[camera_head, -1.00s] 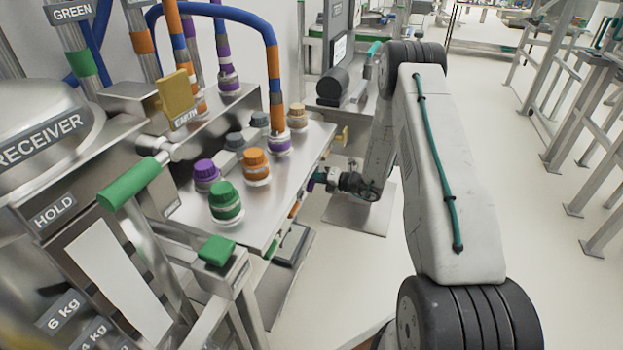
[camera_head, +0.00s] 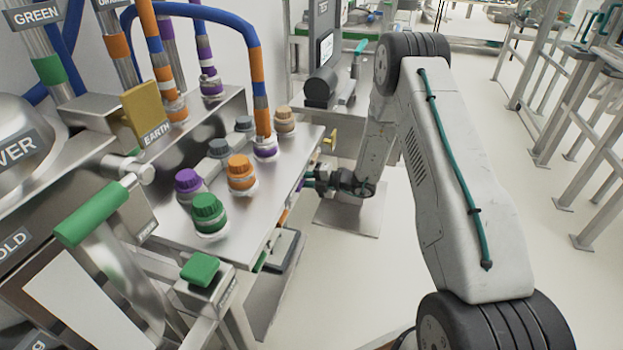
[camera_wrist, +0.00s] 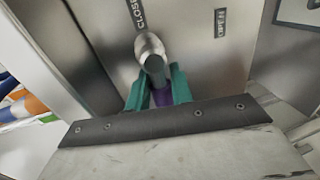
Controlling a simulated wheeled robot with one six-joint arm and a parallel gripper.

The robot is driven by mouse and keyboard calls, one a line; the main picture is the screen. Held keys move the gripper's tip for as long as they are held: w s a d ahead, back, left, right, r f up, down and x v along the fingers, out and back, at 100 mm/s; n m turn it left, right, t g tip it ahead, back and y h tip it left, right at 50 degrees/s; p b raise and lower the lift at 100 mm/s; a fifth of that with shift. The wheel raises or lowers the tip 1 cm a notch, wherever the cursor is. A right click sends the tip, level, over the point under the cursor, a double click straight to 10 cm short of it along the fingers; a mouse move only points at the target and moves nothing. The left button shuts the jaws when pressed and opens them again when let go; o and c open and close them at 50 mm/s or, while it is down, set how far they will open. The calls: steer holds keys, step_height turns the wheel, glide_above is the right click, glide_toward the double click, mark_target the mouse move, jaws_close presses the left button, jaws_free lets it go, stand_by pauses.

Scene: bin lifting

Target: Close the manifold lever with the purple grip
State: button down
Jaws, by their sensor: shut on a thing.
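In the wrist view, the teal fingers of my gripper (camera_wrist: 160,86) are closed around the purple grip (camera_wrist: 162,98) of a metal lever (camera_wrist: 150,46). The lever's rounded metal end shows just beyond the fingertips, against a steel panel. A CLOSED label (camera_wrist: 138,14) is on the panel above and left of the lever, and an OPEN label (camera_wrist: 220,23) is above and right. In the head view, my gripper (camera_head: 316,184) is at the right side of the steel manifold cabinet (camera_head: 285,160). The purple grip is mostly hidden there.
Green (camera_head: 208,212), orange (camera_head: 241,170) and purple (camera_head: 188,182) caps stand on the cabinet top. A green-handled lever (camera_head: 92,215) and a yellow EARTH block (camera_head: 146,110) are at the left. Open floor (camera_head: 350,270) lies right of the cabinet, with metal frames (camera_head: 560,100) farther right.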

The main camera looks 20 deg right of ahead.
stand_by(0.3)
steer(key=c, duration=1.3)
jaws_free()
steer(key=shift+s, duration=0.1)
steer(key=v, duration=0.7)
steer(key=shift+s+d+r, duration=0.15)
steer(key=shift+s+d, duration=0.05)
steer(key=shift+d, duration=0.15)
